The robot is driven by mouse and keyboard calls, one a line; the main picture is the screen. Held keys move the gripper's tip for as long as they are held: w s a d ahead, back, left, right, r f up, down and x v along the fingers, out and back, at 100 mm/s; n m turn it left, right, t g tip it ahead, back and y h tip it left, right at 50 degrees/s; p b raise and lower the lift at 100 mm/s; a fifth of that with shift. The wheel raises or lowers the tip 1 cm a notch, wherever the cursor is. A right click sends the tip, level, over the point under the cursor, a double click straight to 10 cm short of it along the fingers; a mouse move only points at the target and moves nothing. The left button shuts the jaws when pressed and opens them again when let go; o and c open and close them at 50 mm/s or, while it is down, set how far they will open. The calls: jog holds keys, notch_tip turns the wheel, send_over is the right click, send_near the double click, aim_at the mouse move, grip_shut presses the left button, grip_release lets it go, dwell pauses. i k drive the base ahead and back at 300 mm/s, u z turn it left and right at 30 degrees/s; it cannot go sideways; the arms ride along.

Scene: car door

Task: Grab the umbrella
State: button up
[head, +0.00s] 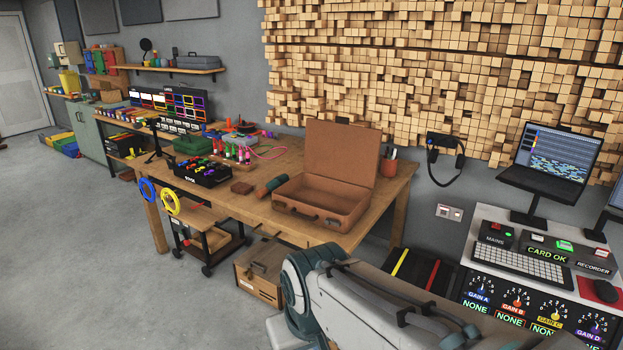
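A small dark teal roll with an orange-brown end (271,187) lies on the wooden table, just left of the open suitcase. It looks like a folded compact umbrella, but it is too small to be certain. The brown suitcase (335,205) stands with its lid up and its tray looks empty. My arm shows at the bottom middle, in front of the table. My gripper is not in view.
The wooden table (232,203) also holds a brown block (242,187), a black tray of coloured items (205,170) and a pen cup (386,169). A wooden crate (262,272) sits below its front edge. A control desk (540,265) stands at right. Floor at left is clear.

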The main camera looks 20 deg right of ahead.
aim_at(279, 180)
jog(key=z, duration=0.25)
jog(key=i, duration=0.55)
jog(key=u, duration=0.65)
jog(key=i, duration=1.55)
jog(key=z, duration=0.75)
jog(key=i, duration=1.05)
jog(key=z, duration=0.8)
